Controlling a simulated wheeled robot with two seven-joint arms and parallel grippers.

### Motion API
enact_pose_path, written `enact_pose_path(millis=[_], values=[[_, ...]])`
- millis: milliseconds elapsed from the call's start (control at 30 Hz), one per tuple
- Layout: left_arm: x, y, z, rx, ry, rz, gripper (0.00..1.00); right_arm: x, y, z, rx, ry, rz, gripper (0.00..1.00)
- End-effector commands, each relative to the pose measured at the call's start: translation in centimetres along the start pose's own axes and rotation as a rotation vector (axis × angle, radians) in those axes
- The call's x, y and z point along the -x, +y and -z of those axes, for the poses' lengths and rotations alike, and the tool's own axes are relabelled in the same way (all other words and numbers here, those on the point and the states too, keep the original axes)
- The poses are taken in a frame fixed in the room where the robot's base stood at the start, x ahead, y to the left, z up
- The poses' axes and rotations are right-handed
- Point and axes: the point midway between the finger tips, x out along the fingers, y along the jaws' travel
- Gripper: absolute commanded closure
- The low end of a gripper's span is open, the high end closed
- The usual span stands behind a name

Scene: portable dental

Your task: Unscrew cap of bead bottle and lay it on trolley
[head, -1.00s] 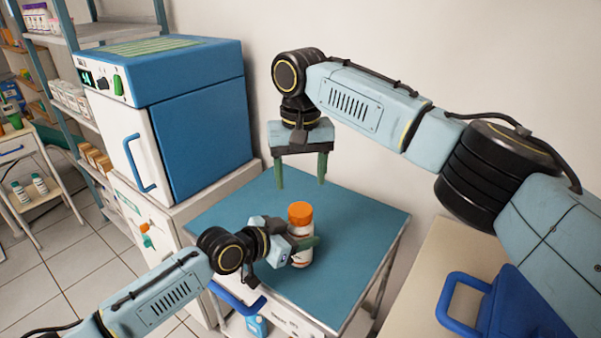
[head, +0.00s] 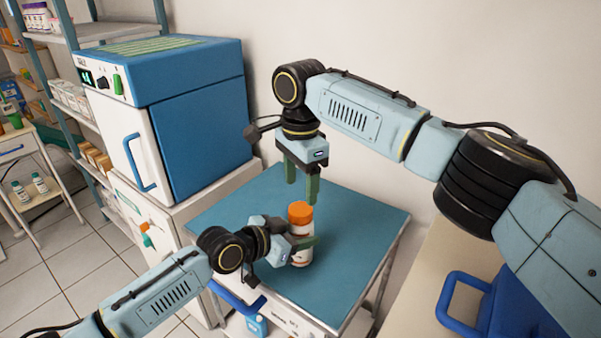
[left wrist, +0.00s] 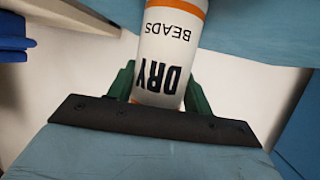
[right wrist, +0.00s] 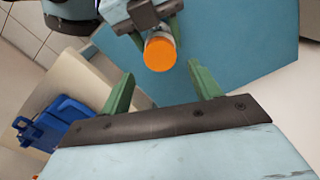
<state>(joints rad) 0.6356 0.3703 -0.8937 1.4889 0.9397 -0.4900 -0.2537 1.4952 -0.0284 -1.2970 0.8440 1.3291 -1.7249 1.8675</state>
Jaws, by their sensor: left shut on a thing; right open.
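The bead bottle (head: 301,248) is white with an orange cap (head: 300,211) and stands upright on the blue top of the trolley (head: 352,222). In the left wrist view its label (left wrist: 172,58) reads "DRY BEADS". My left gripper (head: 304,246) is shut on the bottle's body, below the cap. My right gripper (head: 302,200) is open and empty, pointing down, above and behind the bottle in the head view. In the right wrist view the cap (right wrist: 160,53) is seen from above, beyond the open fingers (right wrist: 162,82) and apart from them. The cap is on the bottle.
A blue and white oven-like cabinet (head: 190,108) stands left of the trolley. A blue case (head: 505,305) rests on a beige surface at the right. The trolley top is bare around the bottle. Shelves and a white cart (head: 30,165) stand far left.

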Motion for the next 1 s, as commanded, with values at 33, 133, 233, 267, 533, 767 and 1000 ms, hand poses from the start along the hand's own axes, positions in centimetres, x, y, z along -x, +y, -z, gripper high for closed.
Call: enact_pose_path(millis=[33,133,233,267,533,767,1000], values=[[0.0,0.0,-0.1,0.001,-0.002,0.000,1.00,-0.9,0.1,0.0,0.000,0.000,-0.002,0.37],[0.0,0.0,-0.1,0.000,-0.002,0.000,1.00,-2.5,0.0,0.0,0.001,0.001,-0.002,0.37],[0.0,0.0,-0.1,0.001,-0.002,0.000,1.00,-4.0,0.1,0.0,0.002,0.001,-0.002,0.37],[0.0,0.0,-0.1,0.001,-0.002,0.000,1.00,-4.4,0.0,0.0,0.002,0.001,-0.002,0.37],[0.0,0.0,-0.1,0.000,-0.002,0.000,1.00,-6.1,0.0,0.0,0.003,-0.001,0.001,0.37],[0.0,0.0,-0.1,0.000,-0.002,0.000,1.00,-6.1,0.0,0.0,0.003,0.000,0.001,0.37],[0.0,0.0,-0.1,0.000,-0.002,0.000,1.00,-6.1,0.0,0.0,0.003,0.000,0.001,0.69]])
